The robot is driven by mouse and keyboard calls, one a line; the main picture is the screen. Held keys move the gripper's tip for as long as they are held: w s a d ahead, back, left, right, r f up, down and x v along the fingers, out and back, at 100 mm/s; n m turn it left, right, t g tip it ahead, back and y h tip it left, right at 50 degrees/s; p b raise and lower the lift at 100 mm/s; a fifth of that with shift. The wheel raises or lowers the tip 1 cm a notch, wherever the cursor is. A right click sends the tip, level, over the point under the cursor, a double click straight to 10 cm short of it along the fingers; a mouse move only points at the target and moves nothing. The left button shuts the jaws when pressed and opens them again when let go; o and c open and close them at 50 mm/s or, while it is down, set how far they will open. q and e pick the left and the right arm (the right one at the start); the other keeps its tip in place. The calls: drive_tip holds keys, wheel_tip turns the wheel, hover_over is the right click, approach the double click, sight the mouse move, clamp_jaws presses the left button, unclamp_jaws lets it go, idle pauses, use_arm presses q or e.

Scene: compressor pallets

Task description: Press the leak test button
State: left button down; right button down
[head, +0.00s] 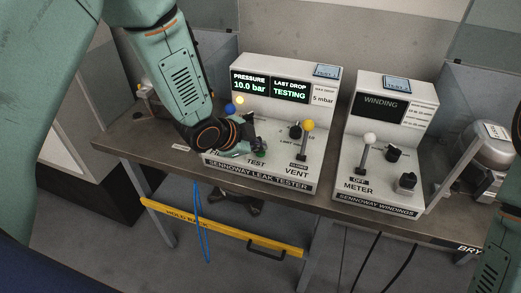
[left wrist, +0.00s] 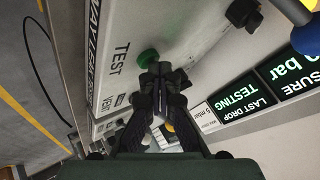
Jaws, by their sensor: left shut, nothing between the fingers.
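The leak tester (head: 272,120) is a white console on the bench, with a screen reading "PRESSURE 10.0 bar" and "LAST DROP TESTING". Its green button (head: 260,155) is by the "TEST" label and is partly hidden by my left gripper (head: 256,143). In the left wrist view the round green button (left wrist: 147,58) shows just beyond the fingertips of my left gripper (left wrist: 162,70). The fingers are shut and empty, at the button's edge in the picture; I cannot tell whether they touch it. My right gripper is out of view.
A yellow-knobbed vent lever (head: 308,126) stands right of the button. A blue-knobbed lever (head: 230,109) is behind my left wrist. The winding meter (head: 385,150) stands to the right on the bench (head: 330,203). A yellow bar (head: 220,228) runs below the front edge.

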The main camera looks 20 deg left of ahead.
sight(258, 153)
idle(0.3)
use_arm(q)
drive_tip(key=shift+r+p, duration=0.9)
drive_tip(key=shift+r, duration=0.05)
wheel_tip(258, 153, up, 5)
drive_tip(key=p, duration=0.4)
drive_tip(key=shift+p, duration=0.3)
idle(0.4)
